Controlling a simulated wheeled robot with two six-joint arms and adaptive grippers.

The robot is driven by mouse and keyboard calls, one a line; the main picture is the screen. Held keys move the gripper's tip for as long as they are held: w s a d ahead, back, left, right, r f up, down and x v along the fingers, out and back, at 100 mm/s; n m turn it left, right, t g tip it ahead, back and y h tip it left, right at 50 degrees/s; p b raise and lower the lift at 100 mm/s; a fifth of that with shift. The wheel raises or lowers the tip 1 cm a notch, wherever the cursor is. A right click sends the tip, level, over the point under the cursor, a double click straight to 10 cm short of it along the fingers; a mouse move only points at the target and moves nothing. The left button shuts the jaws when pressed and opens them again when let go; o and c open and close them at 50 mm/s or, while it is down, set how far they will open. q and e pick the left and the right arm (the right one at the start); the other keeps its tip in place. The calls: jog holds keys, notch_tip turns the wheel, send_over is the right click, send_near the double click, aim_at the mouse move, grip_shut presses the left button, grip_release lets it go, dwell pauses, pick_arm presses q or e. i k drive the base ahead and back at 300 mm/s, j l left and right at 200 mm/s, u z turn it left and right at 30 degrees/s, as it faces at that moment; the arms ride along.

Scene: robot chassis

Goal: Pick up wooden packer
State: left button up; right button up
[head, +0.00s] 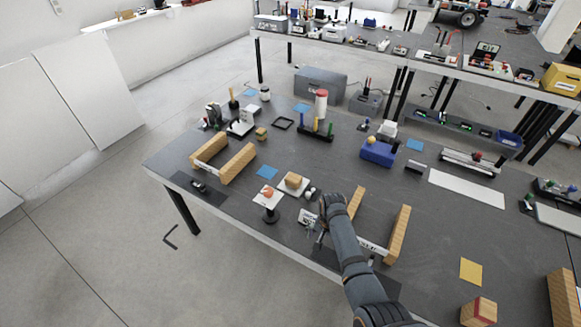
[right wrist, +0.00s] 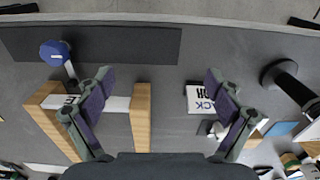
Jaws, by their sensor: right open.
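Which piece is the wooden packer I cannot tell for certain. A small wooden block (head: 293,180) lies on a white pad near the table's middle. Another small wooden piece (head: 262,133) lies farther back. Two upright wooden beams joined by a white bar (head: 373,246) stand beside my right arm; their right beam (head: 398,235) shows clearly. In the right wrist view one beam (right wrist: 140,118) lies below and between the finger lines. My right gripper (head: 318,232) is open and empty over the table, and its two fingers show in the right wrist view (right wrist: 158,78). My left gripper is not in view.
A similar beam pair (head: 238,162) stands at the left. A white printed card (right wrist: 200,99) lies between the fingers' view. A blue box (head: 378,152) sits behind. The front edge is close.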

aim_at(293, 180)
jog(key=i+j, duration=0.2)
jog(key=i, duration=0.4)
jog(key=i+j, duration=0.15)
jog(key=i, duration=0.4)
